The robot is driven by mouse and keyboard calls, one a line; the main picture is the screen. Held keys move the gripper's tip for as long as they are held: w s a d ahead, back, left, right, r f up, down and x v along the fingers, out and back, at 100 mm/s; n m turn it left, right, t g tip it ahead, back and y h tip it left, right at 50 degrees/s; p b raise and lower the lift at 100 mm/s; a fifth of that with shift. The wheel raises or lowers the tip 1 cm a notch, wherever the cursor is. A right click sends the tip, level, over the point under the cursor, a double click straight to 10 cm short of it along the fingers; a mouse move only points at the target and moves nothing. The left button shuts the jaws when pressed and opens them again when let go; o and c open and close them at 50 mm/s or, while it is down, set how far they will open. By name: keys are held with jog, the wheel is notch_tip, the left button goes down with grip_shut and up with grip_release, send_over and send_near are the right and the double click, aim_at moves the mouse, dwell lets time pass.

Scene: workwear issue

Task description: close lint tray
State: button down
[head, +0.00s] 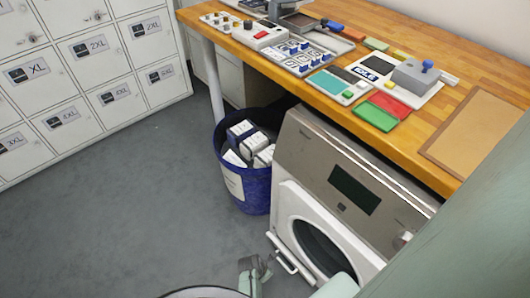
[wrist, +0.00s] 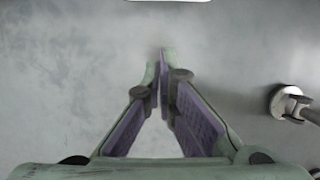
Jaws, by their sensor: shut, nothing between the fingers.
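A white and grey machine with a round dark door (head: 322,245) stands under the bench. A white bar-like piece (head: 284,254) juts out at the left of its front; it may be the lint tray's front or handle, but I cannot tell how far it is open. My gripper (head: 252,268) is low in front of the machine, just left of that piece, apparently apart from it. In the wrist view my gripper (wrist: 162,60) is shut and empty, its fingertips together over a plain grey surface.
A blue bin (head: 257,190) with white packages stands just left of the machine. A wooden bench (head: 450,100) with trays and stamps runs above. Lockers (head: 75,60) line the left wall. The grey floor (head: 120,215) is clear. A round fitting with a rod (wrist: 287,102) shows at the wrist view's right.

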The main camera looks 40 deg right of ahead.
jog(key=d+f+b, duration=0.5)
jog(key=b, duration=0.1)
jog(key=shift+w+d+f, duration=0.15)
jog(key=shift+w, duration=0.1)
jog(key=d, duration=0.2)
jog(key=shift+w+d, duration=0.1)
jog(key=shift+d, duration=0.2)
